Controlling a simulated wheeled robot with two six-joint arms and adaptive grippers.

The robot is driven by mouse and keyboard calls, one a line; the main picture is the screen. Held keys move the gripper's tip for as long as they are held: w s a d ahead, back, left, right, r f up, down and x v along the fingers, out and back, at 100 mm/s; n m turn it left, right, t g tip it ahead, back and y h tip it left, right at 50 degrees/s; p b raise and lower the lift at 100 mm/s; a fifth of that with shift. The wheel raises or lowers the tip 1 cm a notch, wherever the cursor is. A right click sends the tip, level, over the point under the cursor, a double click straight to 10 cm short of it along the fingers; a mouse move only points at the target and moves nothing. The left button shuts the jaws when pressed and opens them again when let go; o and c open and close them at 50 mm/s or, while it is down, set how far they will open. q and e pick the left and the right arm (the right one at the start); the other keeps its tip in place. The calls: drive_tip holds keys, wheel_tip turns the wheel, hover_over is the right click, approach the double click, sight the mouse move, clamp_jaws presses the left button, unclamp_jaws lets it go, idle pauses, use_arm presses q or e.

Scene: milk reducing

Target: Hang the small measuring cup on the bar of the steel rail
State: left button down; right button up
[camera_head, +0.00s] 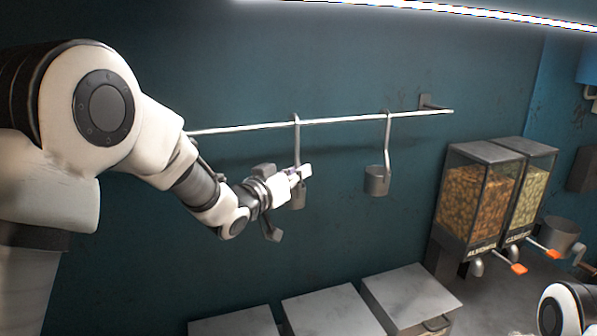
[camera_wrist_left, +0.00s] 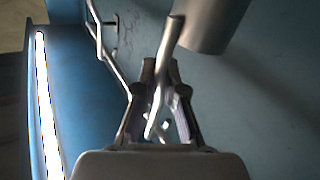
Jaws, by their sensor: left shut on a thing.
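My left gripper (camera_head: 303,173) is shut on the long handle of a small grey metal measuring cup (camera_head: 298,199) in the head view. The cup is upright, its bowl partly hidden behind the fingers. Its handle top meets the bar of the steel rail (camera_head: 240,127); I cannot tell whether the hook rests on it. In the left wrist view the handle passes between the fingers (camera_wrist_left: 161,72), with the bowl (camera_wrist_left: 212,22) at the top and the rail (camera_wrist_left: 113,68) to the left. My right gripper is out of view.
Another metal cup (camera_head: 376,181) hangs from the bar to the right. Two food dispensers (camera_head: 470,200) stand further right, near a grey pot (camera_head: 562,234). Grey box tops (camera_head: 330,312) lie below. The bar between the two cups is clear.

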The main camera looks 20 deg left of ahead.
use_arm(q)
drive_tip(key=c, duration=1.2)
unclamp_jaws()
